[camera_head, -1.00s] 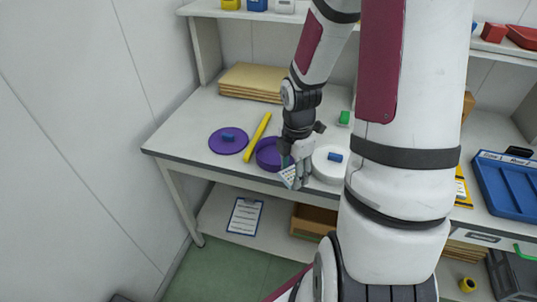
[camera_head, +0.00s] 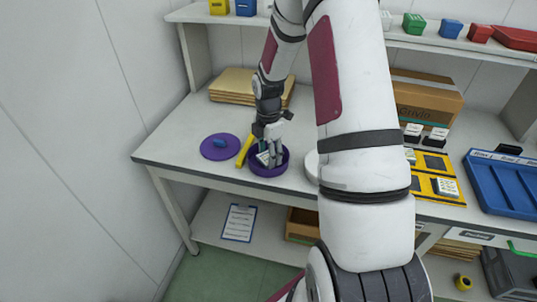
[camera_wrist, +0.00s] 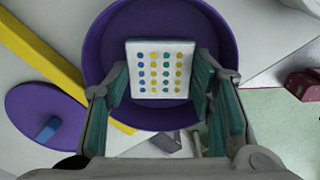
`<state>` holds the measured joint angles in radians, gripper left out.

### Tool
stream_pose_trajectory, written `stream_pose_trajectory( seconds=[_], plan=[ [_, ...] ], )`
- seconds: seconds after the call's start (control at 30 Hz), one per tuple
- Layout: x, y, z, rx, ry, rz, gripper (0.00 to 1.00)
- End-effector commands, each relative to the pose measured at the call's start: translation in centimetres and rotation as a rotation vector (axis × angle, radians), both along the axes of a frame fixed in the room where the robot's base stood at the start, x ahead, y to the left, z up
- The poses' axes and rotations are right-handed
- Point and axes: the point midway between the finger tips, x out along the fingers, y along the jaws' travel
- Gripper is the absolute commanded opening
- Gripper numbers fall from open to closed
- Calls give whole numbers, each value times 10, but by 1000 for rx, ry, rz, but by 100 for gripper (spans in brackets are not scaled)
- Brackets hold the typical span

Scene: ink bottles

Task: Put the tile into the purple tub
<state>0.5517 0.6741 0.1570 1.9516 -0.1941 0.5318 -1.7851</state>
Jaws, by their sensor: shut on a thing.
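The tile (camera_wrist: 160,69) is white with rows of blue, yellow and green dots. My gripper (camera_wrist: 160,85) is shut on it, with a finger at each side. In the wrist view the tile lies in front of the inside of the purple tub (camera_wrist: 222,35). In the head view the purple tub (camera_head: 283,167) stands near the table's front edge, and my gripper (camera_head: 268,160) reaches down at it with the tile (camera_head: 263,157). I cannot tell whether the tile touches the tub's floor.
A flat purple lid (camera_head: 211,153) with a blue handle lies left of the tub. A yellow bar (camera_head: 244,151) lies between them. A white round dish (camera_head: 311,165) is close on the right, partly hidden by my arm. Brown boards (camera_head: 235,84) lie behind.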

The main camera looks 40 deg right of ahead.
Motion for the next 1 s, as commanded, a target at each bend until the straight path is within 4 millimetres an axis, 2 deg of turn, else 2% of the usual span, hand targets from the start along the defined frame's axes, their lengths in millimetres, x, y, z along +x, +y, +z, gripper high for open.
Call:
stream_pose_trajectory(
  seconds=[0.07,0.4,0.43,0.5,0.83,1.0],
  plan=[
    [0,0,-6,0,0,1,19],
    [0,0,-9,0,-1,0,19],
    [0,0,-9,0,-1,0,54],
    [0,0,-8,0,-1,0,70],
    [0,0,-7,-1,-2,0,70],
    [1,-1,8,-2,-5,-1,70]
  ],
)
